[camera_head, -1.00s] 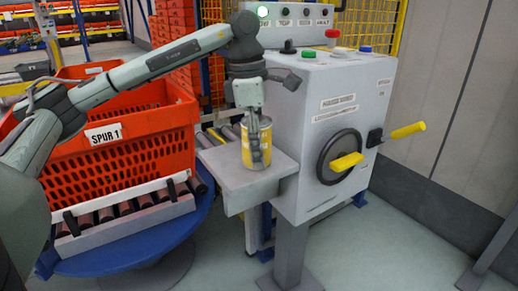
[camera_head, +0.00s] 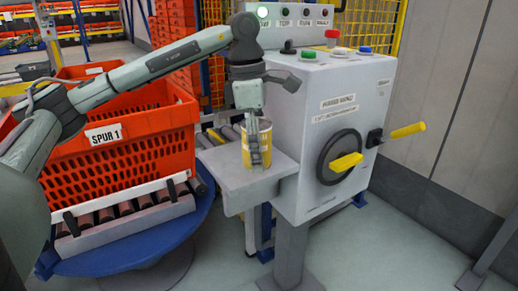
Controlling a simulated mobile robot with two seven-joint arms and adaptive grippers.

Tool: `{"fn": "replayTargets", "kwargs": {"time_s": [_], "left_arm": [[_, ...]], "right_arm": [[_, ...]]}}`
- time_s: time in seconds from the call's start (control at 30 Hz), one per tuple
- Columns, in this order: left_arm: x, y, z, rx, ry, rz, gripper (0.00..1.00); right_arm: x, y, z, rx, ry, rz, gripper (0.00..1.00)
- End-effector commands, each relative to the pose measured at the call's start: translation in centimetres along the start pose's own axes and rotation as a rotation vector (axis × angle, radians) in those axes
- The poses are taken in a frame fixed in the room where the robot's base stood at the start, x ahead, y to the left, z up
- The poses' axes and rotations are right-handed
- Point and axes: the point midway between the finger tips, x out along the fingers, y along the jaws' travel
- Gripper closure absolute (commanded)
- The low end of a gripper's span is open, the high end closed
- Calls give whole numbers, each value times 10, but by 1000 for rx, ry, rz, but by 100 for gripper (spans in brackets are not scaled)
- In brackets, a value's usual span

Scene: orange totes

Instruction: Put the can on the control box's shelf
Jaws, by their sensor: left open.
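The yellow can (camera_head: 246,155) with a silvery top stands upright on the grey shelf (camera_head: 232,185) at the left side of the control box (camera_head: 345,105). My left gripper (camera_head: 258,155) points down from above at the can, its fingers open around it. A finger covers part of the can's front. I cannot tell whether the fingers touch the can. My right gripper is not in view.
A red-orange tote (camera_head: 120,135) labelled SPUR 1 stands on a roller conveyor left of the shelf, above a blue round base (camera_head: 135,250). The box's front has a black wheel and yellow handles (camera_head: 407,130), with buttons on top. Grey floor lies clear at the lower right.

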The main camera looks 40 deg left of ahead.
Motion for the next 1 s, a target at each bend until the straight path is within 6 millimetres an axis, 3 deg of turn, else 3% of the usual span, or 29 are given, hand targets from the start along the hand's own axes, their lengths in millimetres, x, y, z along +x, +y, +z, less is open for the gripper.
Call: {"fn": "replayTargets", "kwargs": {"time_s": [0.2,0.5,0.53,0.7,1.0], "left_arm": [[-40,1,1,1,-3,4,29],[-103,0,1,0,-2,3,29],[-108,0,1,0,-1,2,29],[-120,0,0,0,0,2,29],[-120,0,0,0,1,0,29]], "right_arm": [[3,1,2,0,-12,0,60],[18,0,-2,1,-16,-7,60],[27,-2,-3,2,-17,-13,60],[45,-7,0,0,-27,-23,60],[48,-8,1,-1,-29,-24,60]]}}
